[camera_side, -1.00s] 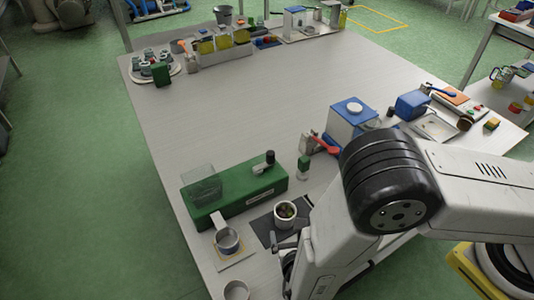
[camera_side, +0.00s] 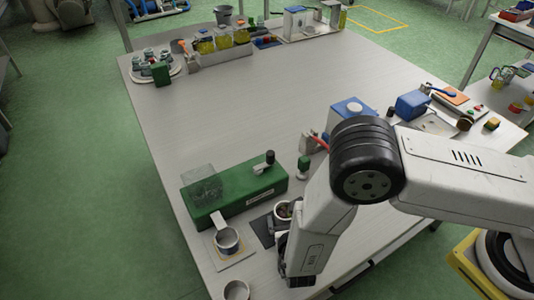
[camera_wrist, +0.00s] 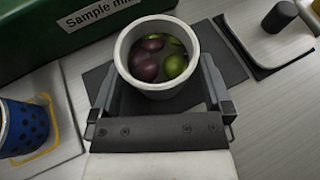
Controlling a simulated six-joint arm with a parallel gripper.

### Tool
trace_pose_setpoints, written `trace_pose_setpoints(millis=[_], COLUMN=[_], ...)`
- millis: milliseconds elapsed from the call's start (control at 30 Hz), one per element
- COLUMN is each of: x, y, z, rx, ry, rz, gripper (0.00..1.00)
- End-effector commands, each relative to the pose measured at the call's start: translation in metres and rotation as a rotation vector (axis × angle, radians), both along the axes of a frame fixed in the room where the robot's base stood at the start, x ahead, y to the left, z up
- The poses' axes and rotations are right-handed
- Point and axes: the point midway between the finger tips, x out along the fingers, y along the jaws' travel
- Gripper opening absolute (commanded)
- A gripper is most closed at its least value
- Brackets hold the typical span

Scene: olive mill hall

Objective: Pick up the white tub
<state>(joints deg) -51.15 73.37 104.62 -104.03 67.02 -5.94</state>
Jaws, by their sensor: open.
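The white tub (camera_wrist: 157,88) stands upright on a dark mat (camera_wrist: 230,68) in the wrist view, with dark purple and green olives inside. My gripper (camera_wrist: 158,92) is open, with one finger on each side of the tub; I cannot tell whether either finger touches it. In the side view the tub (camera_side: 281,213) is partly hidden behind my arm. My gripper (camera_side: 281,245) shows there only in part, low beside the tub.
A green machine (camera_side: 235,192) labelled "Sample mill" stands close behind the tub. The table's middle is clear.

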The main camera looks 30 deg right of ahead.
Motion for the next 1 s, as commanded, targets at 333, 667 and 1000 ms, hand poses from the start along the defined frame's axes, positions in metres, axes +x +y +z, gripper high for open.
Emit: trace_pose_setpoints(millis=[333, 667, 1000], x=[0.012, 0.0117, 0.0118], y=[-0.0054, -0.0054, -0.0054], z=[-0.0056, -0.0055, -0.0053], rx=[0.001, 0.001, 0.0], ry=[0.001, 0.001, 0.0], rz=[0.001, 0.001, 0.001], gripper=[1.0, 1.0, 0.13])
